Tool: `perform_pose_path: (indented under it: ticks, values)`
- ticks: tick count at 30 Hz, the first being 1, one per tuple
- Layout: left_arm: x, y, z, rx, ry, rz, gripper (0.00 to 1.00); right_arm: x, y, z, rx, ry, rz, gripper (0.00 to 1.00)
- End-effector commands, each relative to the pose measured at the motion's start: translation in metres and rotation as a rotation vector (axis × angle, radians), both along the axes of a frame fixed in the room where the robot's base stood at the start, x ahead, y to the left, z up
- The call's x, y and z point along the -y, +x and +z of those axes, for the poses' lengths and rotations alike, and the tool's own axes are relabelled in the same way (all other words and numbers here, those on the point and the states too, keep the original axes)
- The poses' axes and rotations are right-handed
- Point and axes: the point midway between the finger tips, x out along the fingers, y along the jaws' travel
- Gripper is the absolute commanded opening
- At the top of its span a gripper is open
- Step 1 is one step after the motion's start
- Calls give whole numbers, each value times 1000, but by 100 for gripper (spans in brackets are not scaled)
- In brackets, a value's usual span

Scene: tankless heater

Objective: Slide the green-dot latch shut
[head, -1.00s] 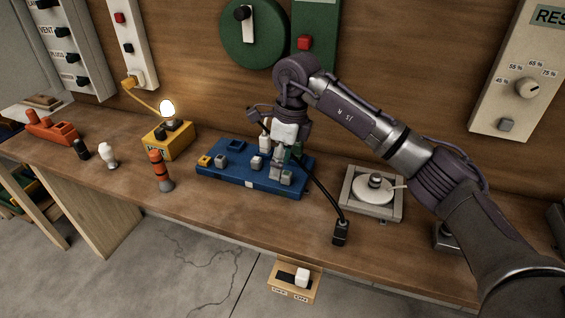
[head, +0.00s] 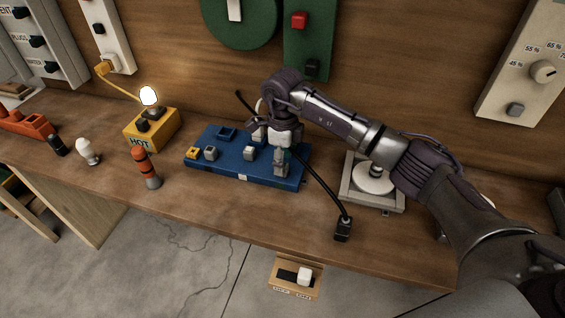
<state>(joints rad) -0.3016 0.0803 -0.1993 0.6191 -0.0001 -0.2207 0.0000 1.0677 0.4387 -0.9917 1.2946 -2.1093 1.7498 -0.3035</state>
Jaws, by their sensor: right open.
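A blue board (head: 228,170) lies on the bench, with several small sliding blocks on it. A yellow block (head: 192,153) and a grey block (head: 211,153) are at its left. A pale grey block (head: 250,153) is near the middle. My right gripper (head: 281,163) points down over the right part of the board, its jaws open. Its fingers and wrist cover what lies there, and I cannot tell whether they touch a block. A small greenish patch shows beside the fingers; no green dot can be clearly made out. My left gripper is not in view.
A black cable runs past the gripper to a black plug (head: 343,229) at the bench front. A grey-framed round plate (head: 373,180) is right, under my arm.

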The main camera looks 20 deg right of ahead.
Motion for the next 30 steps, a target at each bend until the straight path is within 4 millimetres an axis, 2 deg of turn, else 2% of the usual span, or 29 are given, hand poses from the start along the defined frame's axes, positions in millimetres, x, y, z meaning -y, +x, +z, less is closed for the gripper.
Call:
perform_pose_path:
  ticks: [1,4,9,16,26,27,30]
  values:
    - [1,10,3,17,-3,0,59,0,-1,-7,-4,1,-1,56]
    - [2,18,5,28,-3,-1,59,-1,0,-17,-1,2,1,56]
    - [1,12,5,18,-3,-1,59,-1,0,-25,0,1,1,56]
    - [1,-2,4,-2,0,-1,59,-1,0,-26,0,1,1,56]
    - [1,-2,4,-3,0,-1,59,0,0,-26,0,1,1,3]
    - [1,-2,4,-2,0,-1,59,0,0,-26,0,1,1,0]
    - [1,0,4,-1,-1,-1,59,0,0,-25,1,1,1,0]
